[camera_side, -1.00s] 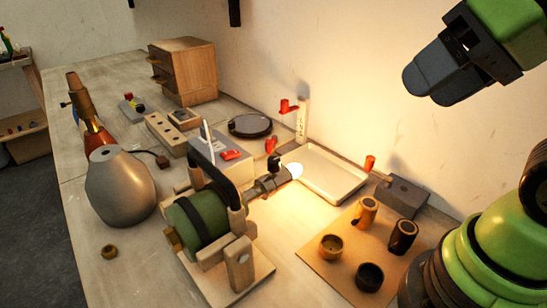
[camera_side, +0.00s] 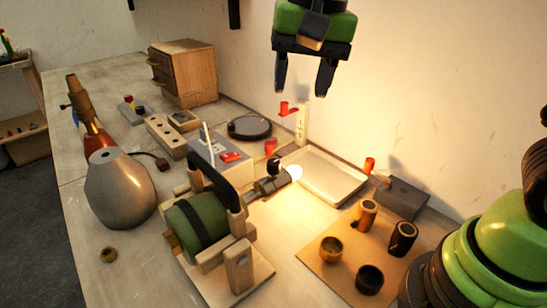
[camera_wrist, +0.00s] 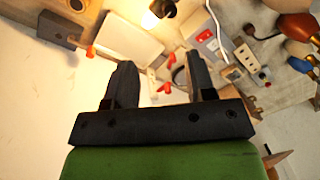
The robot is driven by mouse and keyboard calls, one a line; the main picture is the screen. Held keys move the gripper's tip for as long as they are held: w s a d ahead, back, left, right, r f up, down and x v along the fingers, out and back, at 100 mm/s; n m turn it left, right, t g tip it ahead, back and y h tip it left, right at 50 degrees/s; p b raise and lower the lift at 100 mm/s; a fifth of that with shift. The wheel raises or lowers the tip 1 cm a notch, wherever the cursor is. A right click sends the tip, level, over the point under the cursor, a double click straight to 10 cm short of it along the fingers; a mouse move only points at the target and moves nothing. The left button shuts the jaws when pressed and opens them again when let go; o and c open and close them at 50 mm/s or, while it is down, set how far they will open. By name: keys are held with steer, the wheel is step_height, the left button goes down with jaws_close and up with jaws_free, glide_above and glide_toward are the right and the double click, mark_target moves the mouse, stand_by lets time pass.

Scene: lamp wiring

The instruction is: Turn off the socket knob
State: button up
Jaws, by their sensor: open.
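The lamp socket (camera_side: 268,187) is dark and lies clamped sideways in a wooden holder with a green cylinder. A small black knob (camera_side: 273,165) shows on top of the socket. The bulb (camera_side: 293,172) at its end glows; it also shows lit at the top of the wrist view (camera_wrist: 150,20). My gripper (camera_side: 303,90) hangs high above the back of the bench near the wall, fingers down. It is open and empty, well apart from the socket. Both fingers also show in the wrist view (camera_wrist: 160,68). The knob's exact setting cannot be told.
A pale tray (camera_side: 325,177) lies behind the bulb. A grey box with a red switch (camera_side: 230,157) stands left of it. The air around my gripper is clear.

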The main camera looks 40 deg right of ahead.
steer(key=m+g, duration=0.1)
glide_toward(274, 162)
steer(key=shift+h, duration=0.4)
steer(key=f, duration=0.9)
steer(key=shift+w+a+f, duration=0.2)
steer(key=shift+a, duration=0.15)
steer(key=c, duration=0.9)
